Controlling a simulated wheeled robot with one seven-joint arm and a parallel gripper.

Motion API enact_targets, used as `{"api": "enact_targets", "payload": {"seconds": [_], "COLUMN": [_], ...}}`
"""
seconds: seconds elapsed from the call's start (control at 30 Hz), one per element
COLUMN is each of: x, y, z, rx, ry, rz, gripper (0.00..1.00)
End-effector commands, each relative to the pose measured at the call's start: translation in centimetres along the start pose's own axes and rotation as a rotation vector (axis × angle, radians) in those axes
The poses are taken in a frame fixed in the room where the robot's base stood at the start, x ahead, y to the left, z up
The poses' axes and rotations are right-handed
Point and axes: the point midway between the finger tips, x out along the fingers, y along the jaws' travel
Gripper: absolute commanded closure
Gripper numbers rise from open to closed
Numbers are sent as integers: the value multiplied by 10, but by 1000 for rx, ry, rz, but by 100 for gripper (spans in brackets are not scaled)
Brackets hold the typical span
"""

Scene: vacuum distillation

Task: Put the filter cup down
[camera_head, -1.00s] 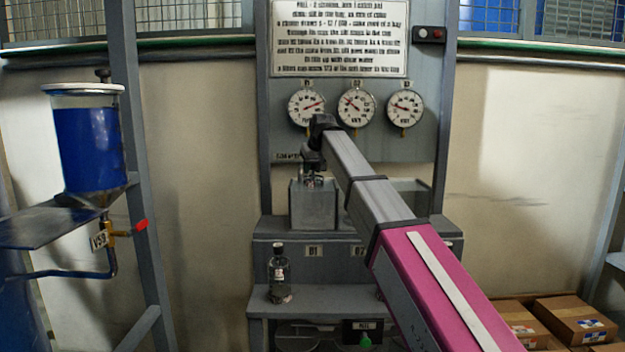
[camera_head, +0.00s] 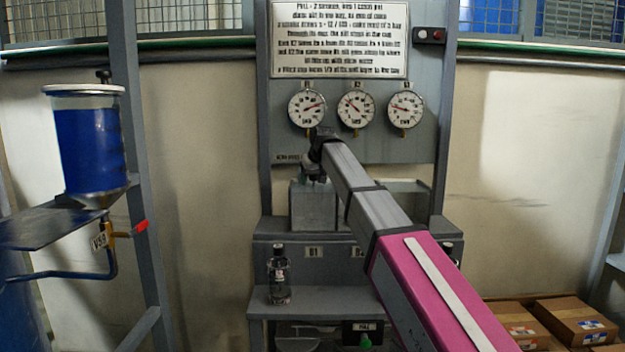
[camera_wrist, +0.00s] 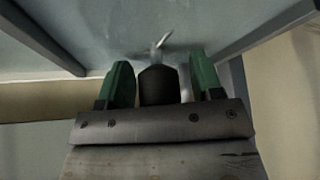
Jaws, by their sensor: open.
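My gripper (camera_wrist: 158,85) shows in the wrist view with two green fingers apart. Between them is a dark rounded piece (camera_wrist: 159,86) with a thin pale rod above it; I cannot tell whether this is part of the filter cup. In the head view my gripper (camera_head: 314,173) is at the top of the left grey box (camera_head: 313,208) on the bench and is mostly hidden by my wrist. I cannot clearly make out a filter cup in either view.
A dark bottle (camera_head: 279,274) stands on the lower shelf (camera_head: 330,299). Three gauges (camera_head: 356,109) and a sign (camera_head: 339,38) are on the panel behind. A blue-filled vessel (camera_head: 90,145) stands left. Cardboard boxes (camera_head: 575,321) lie at lower right.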

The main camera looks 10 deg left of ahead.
Motion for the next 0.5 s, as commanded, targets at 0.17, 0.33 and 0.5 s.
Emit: {"api": "enact_targets", "payload": {"seconds": [0.17,0.33,0.5], "x": [-8,-35,-69], "y": [0,0,0], "z": [-1,-1,-1], "rx": [0,0,0], "ry": [0,2,2], "rz": [0,0,0], "gripper": [40,40,40]}}
